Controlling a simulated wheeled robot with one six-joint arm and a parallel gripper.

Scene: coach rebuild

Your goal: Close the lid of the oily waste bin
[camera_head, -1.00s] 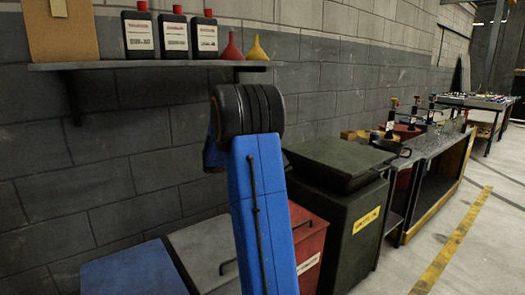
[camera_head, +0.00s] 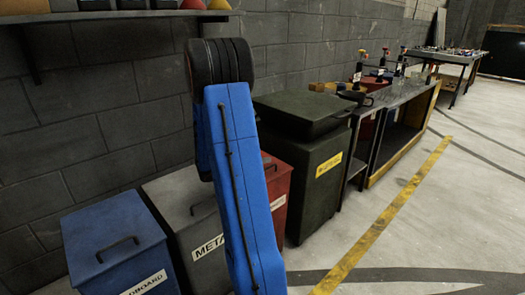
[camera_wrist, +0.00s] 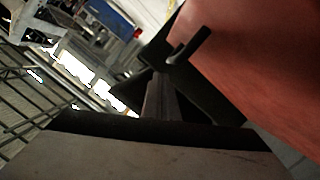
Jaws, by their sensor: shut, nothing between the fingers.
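The dark green bin (camera_head: 310,185) with a yellow label stands right of my arm in the head view. It looks like the oily waste bin, but the label's lettering is too small to read surely. Its dark green lid (camera_head: 298,112) lies low over the top; I cannot tell whether it is fully down. My gripper is hidden behind my blue arm in the head view. In the wrist view my gripper (camera_wrist: 160,97) is shut and empty, close to a red surface (camera_wrist: 260,60) and a dark handle-like bar (camera_wrist: 190,46).
A red bin (camera_head: 278,195) stands left of the green one, partly behind my arm. A grey metal bin (camera_head: 185,200) and a blue bin (camera_head: 115,235) stand further left. A workbench (camera_head: 395,115) with bottles is at the right. A shelf (camera_head: 100,18) hangs above. The right-hand floor is clear.

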